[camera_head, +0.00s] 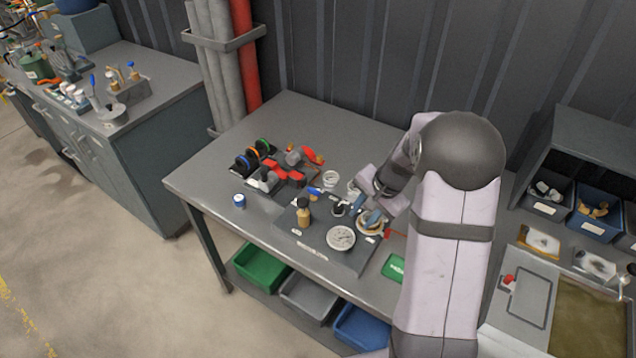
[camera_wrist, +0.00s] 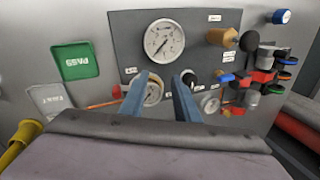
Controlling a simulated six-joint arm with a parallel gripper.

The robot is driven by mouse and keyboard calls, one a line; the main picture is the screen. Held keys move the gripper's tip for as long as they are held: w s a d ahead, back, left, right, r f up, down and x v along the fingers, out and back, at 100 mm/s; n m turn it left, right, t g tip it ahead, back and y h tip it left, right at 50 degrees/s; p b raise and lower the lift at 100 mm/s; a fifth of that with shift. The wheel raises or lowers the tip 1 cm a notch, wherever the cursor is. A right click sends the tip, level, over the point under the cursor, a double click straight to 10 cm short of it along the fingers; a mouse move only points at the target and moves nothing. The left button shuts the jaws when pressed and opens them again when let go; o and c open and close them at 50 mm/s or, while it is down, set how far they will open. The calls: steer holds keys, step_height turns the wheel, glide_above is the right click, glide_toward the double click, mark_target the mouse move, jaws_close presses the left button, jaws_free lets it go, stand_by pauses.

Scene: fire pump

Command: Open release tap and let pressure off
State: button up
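A dark panel (camera_head: 325,240) lies on the grey bench, with a large white gauge (camera_head: 341,238), a brass knob (camera_head: 303,213), a black knob (camera_head: 338,209) and a blue lever (camera_head: 316,191). My gripper (camera_wrist: 164,80) is over the panel with its two blue fingers apart and nothing seen held between them. In the wrist view, a brass-rimmed dial (camera_wrist: 153,94) is partly hidden behind the left finger, and the black knob (camera_wrist: 189,77) is by the right fingertip. I cannot read the labels, so I cannot tell which fitting is the release tap. Contact is unclear.
A red-tipped orange rod (camera_wrist: 103,104) lies left of the fingers in the wrist view. A green PASS card (camera_wrist: 76,61) is beyond it. Red, black and coloured fittings (camera_head: 285,172) stand behind the panel.

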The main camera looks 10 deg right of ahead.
mark_target(313, 189)
steer(key=w+a+m+b, duration=0.1)
steer(key=w+m, duration=0.1)
steer(key=m, duration=0.1)
steer(key=w+a+f+m+t+y+b, duration=0.1)
steer(key=w+m+b, duration=0.1)
steer(key=m, duration=0.1)
steer(key=w+a+m+y+b, duration=0.1)
steer(key=w+m, duration=0.1)
steer(key=shift+w+f+m+t, duration=0.2)
steer(key=shift+m+t, duration=0.1)
steer(key=shift+m, duration=0.1)
steer(key=shift+w+a+f+m+t+y+b, duration=0.1)
steer(key=shift+w+a+f+m+t+y, duration=0.3)
steer(key=shift+w+a+m, duration=0.9)
steer(key=shift+w+a+f+m+t+y+b, duration=0.1)
steer(key=shift+w+a+f+m+t+y, duration=0.15)
steer(key=shift+w+a+f+m+y, duration=0.95)
steer(key=shift+w+a+r+m+t+h+b, duration=0.1)
steer(key=shift+w+a+r+m+t+h, duration=0.25)
steer(key=shift+w+m, duration=1.1)
steer(key=shift+w+f+n, duration=0.1)
steer(key=shift+w+n, duration=0.4)
steer(key=shift+n, duration=0.05)
steer(key=shift+c, duration=0.2)
jaws_close()
